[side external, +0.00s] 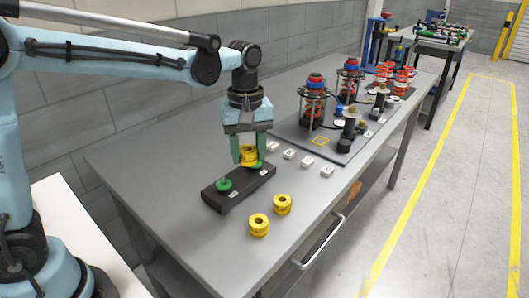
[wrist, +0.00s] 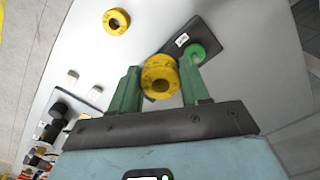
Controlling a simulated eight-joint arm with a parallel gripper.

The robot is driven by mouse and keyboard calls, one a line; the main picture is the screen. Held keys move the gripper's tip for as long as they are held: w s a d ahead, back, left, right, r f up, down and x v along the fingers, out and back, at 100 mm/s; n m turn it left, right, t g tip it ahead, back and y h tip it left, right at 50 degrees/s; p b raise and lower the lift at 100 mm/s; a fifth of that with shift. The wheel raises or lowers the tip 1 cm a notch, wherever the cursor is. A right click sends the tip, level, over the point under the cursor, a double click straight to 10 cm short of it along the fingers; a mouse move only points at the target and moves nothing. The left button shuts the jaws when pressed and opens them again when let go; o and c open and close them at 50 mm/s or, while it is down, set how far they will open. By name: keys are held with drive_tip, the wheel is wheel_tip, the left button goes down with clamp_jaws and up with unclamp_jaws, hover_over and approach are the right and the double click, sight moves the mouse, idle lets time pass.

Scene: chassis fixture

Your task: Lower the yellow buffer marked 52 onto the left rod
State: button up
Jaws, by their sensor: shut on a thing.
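My gripper (side external: 249,162) has green fingers and is shut on a yellow buffer (side external: 248,154). The buffer is a spool with a centre hole; it also shows between the fingers in the wrist view (wrist: 160,84). No number on it is readable. It appears in front of or above the far right end of a black base (side external: 232,194); whether it touches the base or a rod is unclear. A green disc with a short upright peg (side external: 224,184) stands bare at the base's near left end. Green at the far right end is partly hidden by the gripper.
Two loose yellow buffers, one (side external: 259,225) and another (side external: 282,204), lie on the grey table right of the base. Several small white blocks (side external: 290,154) sit beyond. A dark plate with caged assemblies (side external: 313,103) stands farther back. The table's left front is clear.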

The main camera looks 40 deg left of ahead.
drive_tip(key=n, duration=0.2)
hover_over(223, 178)
drive_tip(key=shift+f, duration=2)
drive_tip(key=shift+f, duration=0.2)
drive_tip(key=shift+f, duration=0.9)
drive_tip(key=shift+f, duration=0.1)
drive_tip(key=shift+f, duration=0.3)
drive_tip(key=shift+f, duration=0.15)
drive_tip(key=o, duration=1.1)
